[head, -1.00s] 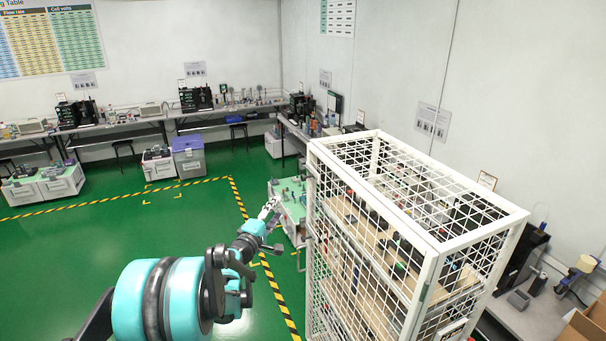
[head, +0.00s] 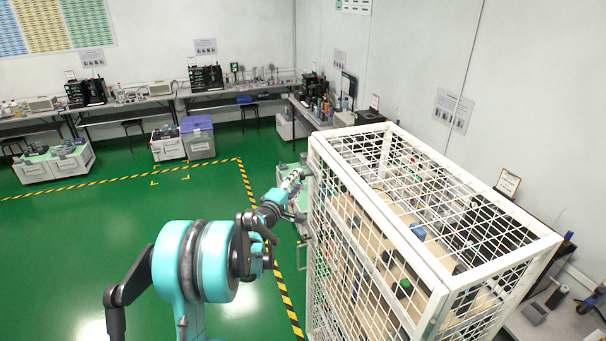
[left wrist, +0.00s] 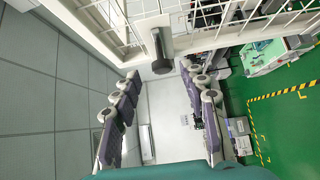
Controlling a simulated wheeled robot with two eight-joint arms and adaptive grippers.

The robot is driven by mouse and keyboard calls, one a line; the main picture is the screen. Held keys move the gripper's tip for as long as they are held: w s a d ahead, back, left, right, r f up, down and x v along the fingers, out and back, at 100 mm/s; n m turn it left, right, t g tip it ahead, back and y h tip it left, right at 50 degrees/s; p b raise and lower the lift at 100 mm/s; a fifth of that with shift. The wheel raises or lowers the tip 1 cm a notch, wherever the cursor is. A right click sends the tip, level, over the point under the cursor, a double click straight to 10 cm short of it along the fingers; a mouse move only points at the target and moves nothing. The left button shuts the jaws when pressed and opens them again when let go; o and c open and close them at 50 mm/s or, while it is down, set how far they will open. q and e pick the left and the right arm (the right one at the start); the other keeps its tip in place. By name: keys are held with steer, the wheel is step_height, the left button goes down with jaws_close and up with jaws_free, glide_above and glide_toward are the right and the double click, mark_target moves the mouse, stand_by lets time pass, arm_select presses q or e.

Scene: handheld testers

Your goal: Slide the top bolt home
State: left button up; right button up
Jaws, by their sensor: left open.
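The white mesh cage (head: 432,262) stands at the right of the head view, with a door handle (head: 302,255) on its left face. In the left wrist view a dark bolt knob (left wrist: 161,50) sticks out from the cage's white frame (left wrist: 150,22). My left gripper (head: 294,177) is beside the upper part of that left face in the head view. In the left wrist view the left gripper (left wrist: 160,72) has its two fingers spread, with the knob at the gap between the fingertips. I cannot tell whether they touch it. My right gripper is not in view.
Shelves inside the cage carry several small devices. A bench (head: 150,102) with instruments runs along the back wall. Striped tape (head: 130,180) marks the floor, which is clear at left.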

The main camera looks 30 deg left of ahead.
mark_target(301, 177)
arm_select(q)
steer(key=w, duration=0.5)
steer(key=shift+a+f+p, duration=0.2)
steer(key=shift+f+p, duration=0.1)
steer(key=shift+s+r, duration=0.2)
steer(key=shift+s, duration=0.2)
steer(key=shift+w, duration=0.15)
jaws_close()
steer(key=shift+f, duration=0.1)
